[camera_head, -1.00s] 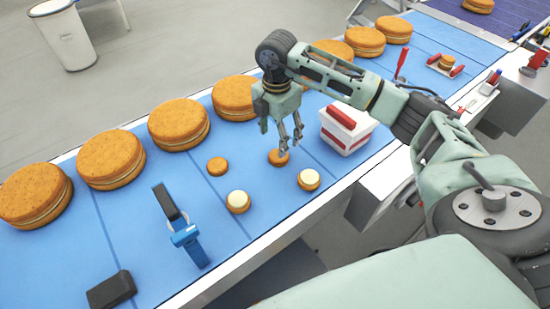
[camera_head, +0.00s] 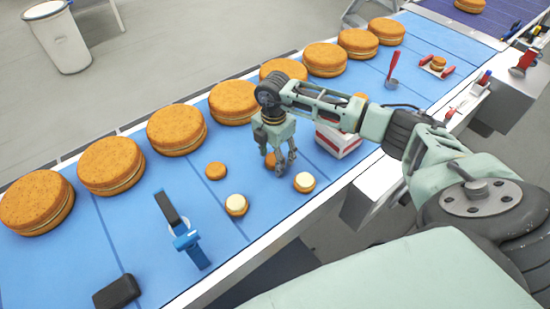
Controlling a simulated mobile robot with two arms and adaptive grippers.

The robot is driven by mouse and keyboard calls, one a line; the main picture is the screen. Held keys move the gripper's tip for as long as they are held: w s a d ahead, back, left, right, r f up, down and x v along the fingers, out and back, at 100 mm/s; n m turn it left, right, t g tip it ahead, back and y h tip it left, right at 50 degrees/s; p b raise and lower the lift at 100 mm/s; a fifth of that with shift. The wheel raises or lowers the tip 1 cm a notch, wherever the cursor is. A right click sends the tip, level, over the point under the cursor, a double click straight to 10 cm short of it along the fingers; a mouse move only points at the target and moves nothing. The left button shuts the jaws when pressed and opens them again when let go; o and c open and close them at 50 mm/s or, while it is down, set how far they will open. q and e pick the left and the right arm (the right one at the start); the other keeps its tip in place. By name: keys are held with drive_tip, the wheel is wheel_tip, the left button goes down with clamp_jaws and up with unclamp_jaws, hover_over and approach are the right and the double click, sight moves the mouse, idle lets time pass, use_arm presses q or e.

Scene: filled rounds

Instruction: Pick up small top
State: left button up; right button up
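A small brown top (camera_head: 216,171) lies flat on the blue belt, left of my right gripper. A second small top (camera_head: 269,161) lies behind the fingers of my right gripper (camera_head: 284,169) and is partly hidden by them. That gripper points down with its fingers apart, low over the belt beside this top; I cannot tell whether they touch it. Two small cream-covered rounds, one on the left (camera_head: 237,205) and one on the right (camera_head: 305,182), lie nearer the belt's front edge. My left gripper is not in view.
Several large filled rounds (camera_head: 177,130) line the belt's far side. A red-and-white box (camera_head: 338,142) stands just right of my gripper, partly behind my arm. A blue-and-black tool (camera_head: 187,238) and a black block (camera_head: 117,291) are at the left front.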

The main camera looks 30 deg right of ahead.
drive_tip(key=c, duration=0.5)
drive_tip(key=shift+c, duration=0.2)
